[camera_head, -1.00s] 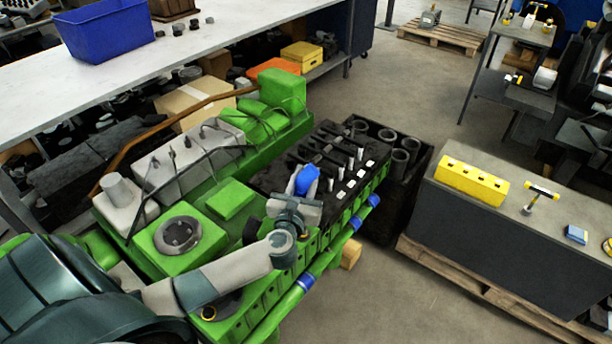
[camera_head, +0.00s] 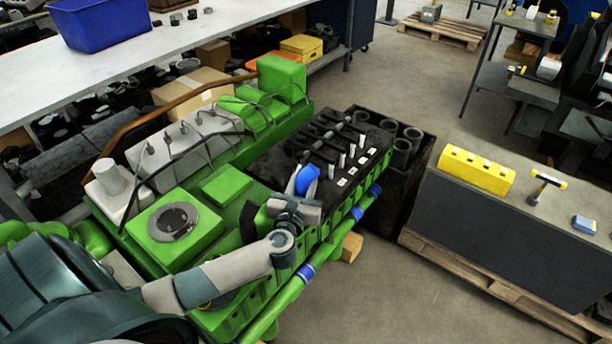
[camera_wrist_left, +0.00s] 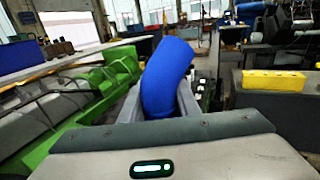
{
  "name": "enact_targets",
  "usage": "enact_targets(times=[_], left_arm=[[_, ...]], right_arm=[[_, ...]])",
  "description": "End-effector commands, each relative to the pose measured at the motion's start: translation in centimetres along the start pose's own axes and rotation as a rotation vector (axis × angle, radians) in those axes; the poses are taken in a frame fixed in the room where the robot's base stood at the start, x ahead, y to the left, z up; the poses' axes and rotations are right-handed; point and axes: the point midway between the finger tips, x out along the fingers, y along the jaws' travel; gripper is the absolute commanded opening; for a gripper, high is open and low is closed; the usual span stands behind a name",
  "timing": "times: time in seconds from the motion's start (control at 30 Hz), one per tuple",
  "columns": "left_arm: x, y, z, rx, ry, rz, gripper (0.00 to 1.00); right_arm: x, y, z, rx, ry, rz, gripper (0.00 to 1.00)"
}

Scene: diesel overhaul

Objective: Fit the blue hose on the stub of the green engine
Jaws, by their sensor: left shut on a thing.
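The blue hose (camera_head: 306,179) is a short bent piece above the black top of the green engine (camera_head: 173,232). My left gripper (camera_head: 296,194) is shut on the hose's lower part. In the left wrist view the hose (camera_wrist_left: 165,77) stands up between the two grey fingers (camera_wrist_left: 158,108) and bends to the right at its top. I cannot make out which fitting on the engine is the stub, and the hose's lower end is hidden by the gripper. My right gripper is not in view.
A blue bin (camera_head: 105,24) is on the long table (camera_head: 40,95). Clear floor lies behind the engine.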

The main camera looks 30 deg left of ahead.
Motion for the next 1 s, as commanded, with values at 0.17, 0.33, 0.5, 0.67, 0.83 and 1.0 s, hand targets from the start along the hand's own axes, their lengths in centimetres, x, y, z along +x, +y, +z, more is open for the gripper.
enact_targets(times=[0.17, 0.33, 0.5, 0.67, 0.83, 1.0], left_arm=[[-0.01, -0.01, 0.1, 0.0, -0.001, 0.0, 0.0], [-0.06, -0.01, 0.11, 0.0, -0.001, 0.0, 0.0], [-0.05, 0.0, 0.07, 0.001, -0.002, 0.0, 0.0], [-0.06, -0.01, 0.09, 0.0, -0.001, 0.0, 0.0], [-0.07, -0.01, 0.03, 0.001, 0.0, 0.0, 0.0], [-0.05, -0.01, 0.02, 0.001, -0.001, 0.0, 0.0]], right_arm=[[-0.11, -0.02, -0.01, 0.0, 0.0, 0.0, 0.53], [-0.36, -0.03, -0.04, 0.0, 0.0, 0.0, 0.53], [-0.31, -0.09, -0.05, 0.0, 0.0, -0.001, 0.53], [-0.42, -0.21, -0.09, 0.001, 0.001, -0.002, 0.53], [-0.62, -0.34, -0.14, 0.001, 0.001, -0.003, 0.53], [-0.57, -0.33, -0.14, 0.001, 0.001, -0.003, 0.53]])
